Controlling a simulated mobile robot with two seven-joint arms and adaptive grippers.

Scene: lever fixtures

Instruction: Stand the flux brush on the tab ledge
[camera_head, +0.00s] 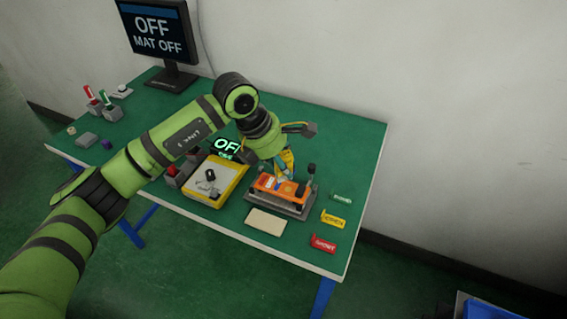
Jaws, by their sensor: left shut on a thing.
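My left gripper (287,172) reaches down at the back of an orange block (277,187) on a grey base. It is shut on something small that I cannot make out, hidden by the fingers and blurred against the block. The base (290,209) has a dark upright lever with a round knob (311,168) at its right. I cannot tell which thing is the flux brush; a red-handled (88,92) and a green-handled tool (104,97) stand in grey holders at the far left. I cannot single out the tab ledge. My right gripper is not in view.
A yellow-edged box (232,188) with a small lever stands left of the base. A cream pad (265,222) lies in front. Green (342,197), yellow (334,220) and red (323,243) tags lie at the right. A monitor (155,30) reading "OFF, MAT OFF" stands at the back left.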

